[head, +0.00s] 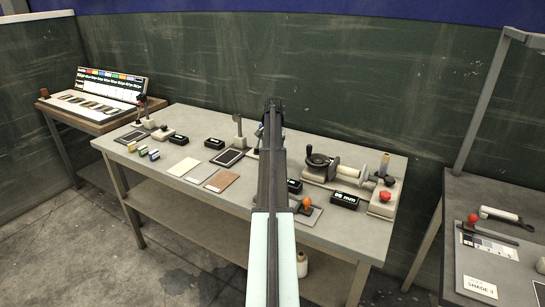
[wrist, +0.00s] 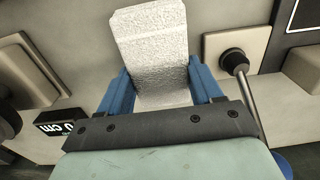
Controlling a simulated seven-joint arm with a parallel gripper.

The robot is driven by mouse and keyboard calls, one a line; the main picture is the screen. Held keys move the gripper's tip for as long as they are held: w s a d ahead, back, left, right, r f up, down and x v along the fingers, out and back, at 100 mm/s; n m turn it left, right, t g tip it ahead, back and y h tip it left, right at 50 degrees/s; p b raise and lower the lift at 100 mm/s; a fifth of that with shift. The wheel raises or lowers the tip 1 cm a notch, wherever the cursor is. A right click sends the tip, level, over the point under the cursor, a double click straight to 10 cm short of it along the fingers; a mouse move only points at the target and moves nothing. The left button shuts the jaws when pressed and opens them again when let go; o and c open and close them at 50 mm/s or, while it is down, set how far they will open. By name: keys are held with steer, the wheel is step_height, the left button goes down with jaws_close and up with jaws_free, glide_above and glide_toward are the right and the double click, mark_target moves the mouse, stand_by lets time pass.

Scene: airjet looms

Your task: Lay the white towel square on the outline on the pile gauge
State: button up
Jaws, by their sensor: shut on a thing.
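The white towel square (wrist: 152,45), with a rough looped surface, is between the blue fingers of my gripper (wrist: 162,88) in the wrist view. My gripper is shut on it, and the square reaches out past the fingertips. In the head view my arm hides the square, and my gripper (head: 272,112) is over the back middle of the bench. A dark plate with a pale outline (head: 230,157) lies left of my arm. A dark plate edge with a white line (wrist: 304,14) shows at the wrist view's top right. I cannot tell for certain which device is the pile gauge.
The grey bench (head: 180,211) also holds a pale swatch (head: 183,166), a brown swatch (head: 221,180) and several black display boxes. A hand-wheel device (head: 335,170) stands right of my arm. In the wrist view a black-knobbed rod (wrist: 236,66) stands close right of the gripper.

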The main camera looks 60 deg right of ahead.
step_height(320, 180, up, 8)
steer(key=shift+f, duration=0.1)
steer(key=shift+n, duration=0.3)
